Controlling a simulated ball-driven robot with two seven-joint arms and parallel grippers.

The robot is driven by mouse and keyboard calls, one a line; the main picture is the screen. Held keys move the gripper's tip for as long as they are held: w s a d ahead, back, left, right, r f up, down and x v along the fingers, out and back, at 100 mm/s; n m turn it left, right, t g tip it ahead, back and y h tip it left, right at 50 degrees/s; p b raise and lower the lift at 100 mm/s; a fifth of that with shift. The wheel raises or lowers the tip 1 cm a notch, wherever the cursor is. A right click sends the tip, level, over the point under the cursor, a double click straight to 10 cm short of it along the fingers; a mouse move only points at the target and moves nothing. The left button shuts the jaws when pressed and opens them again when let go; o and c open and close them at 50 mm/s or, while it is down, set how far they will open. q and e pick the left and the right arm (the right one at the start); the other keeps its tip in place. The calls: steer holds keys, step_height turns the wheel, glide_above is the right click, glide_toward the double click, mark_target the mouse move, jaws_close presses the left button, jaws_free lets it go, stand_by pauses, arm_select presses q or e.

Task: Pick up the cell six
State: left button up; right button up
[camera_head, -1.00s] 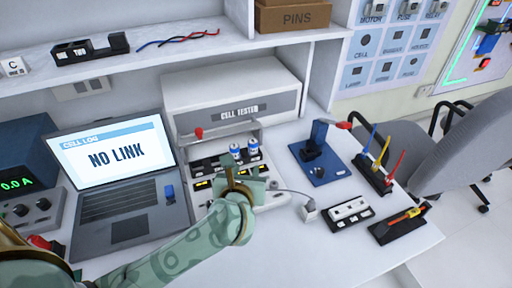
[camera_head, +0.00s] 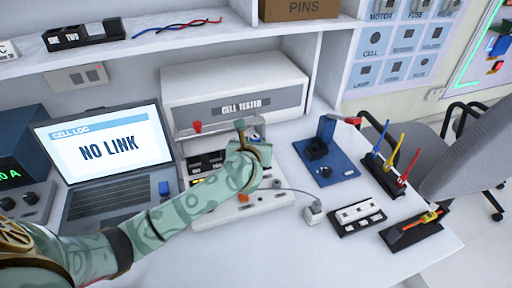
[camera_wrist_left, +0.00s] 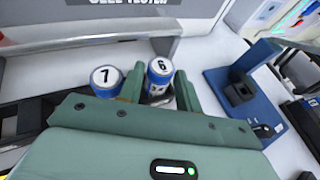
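Cell six (camera_wrist_left: 160,68) is a blue cylinder with a white top marked 6, upright in the left wrist view. Cell seven (camera_wrist_left: 106,76), also blue with a white top, stands just left of it. My left gripper (camera_wrist_left: 161,88) has one finger between the two cells and the other right of cell six. The fingers straddle cell six with what looks like a narrow gap on the right; contact on the left is unclear. In the head view my left gripper (camera_head: 241,132) is over the tester's front rack (camera_head: 208,160) and hides the cells. My right gripper is not in view.
The cell tester (camera_head: 290,93) stands behind the rack. A laptop (camera_head: 85,207) reading NO LINK is on the left. A blue stand (camera_head: 340,171), a white-topped black block (camera_head: 358,216) and a black holder with coloured tools (camera_head: 381,180) are on the right.

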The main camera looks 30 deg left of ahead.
arm_select(q)
steer(key=shift+r, duration=0.1)
steer(key=shift+c, duration=0.5)
steer(key=c, duration=0.6)
steer(key=shift+r, duration=0.1)
